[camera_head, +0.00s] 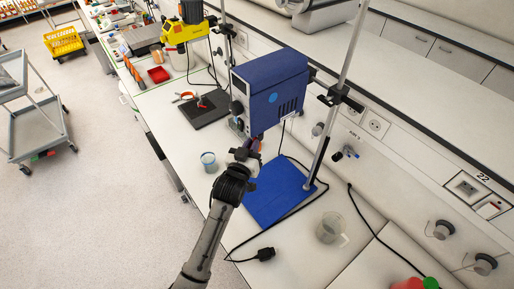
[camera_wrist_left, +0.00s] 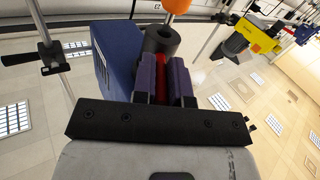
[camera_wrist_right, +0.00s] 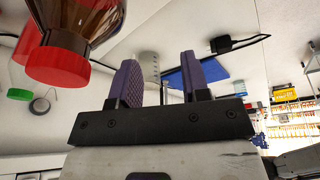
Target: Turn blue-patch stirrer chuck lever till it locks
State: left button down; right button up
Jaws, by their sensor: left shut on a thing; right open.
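The blue stirrer (camera_head: 272,85) with a round blue patch (camera_head: 273,98) on its side hangs on a stand pole over its blue base plate (camera_head: 275,195). My left gripper (camera_head: 244,153) is below the stirrer's front. In the left wrist view its purple fingers (camera_wrist_left: 165,80) are shut on a red lever (camera_wrist_left: 162,72) beside the dark round chuck (camera_wrist_left: 162,40); the blue housing (camera_wrist_left: 115,55) is to the left. The lever is mostly hidden between the fingers. My right gripper (camera_wrist_right: 160,80) is open and empty, seen only in the right wrist view.
A small glass jar (camera_head: 209,161) stands left of the base plate. A clear jug (camera_head: 331,228) and a black cable plug (camera_head: 265,254) are in front. A red-capped bottle (camera_wrist_right: 57,65) is close to my right gripper. A yellow stirrer (camera_head: 185,32) stands farther back.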

pick_arm(q)
jog(key=shift+d, duration=0.1)
dwell(0.3)
jog(key=c, duration=1.1)
grip_release()
jog(key=shift+c, duration=0.2)
jog(key=b+v, duration=0.2)
jog(key=v, duration=1.1)
jog(key=shift+s+b, duration=0.35)
jog(key=shift+s, duration=0.05)
jog(key=shift+r, duration=0.1)
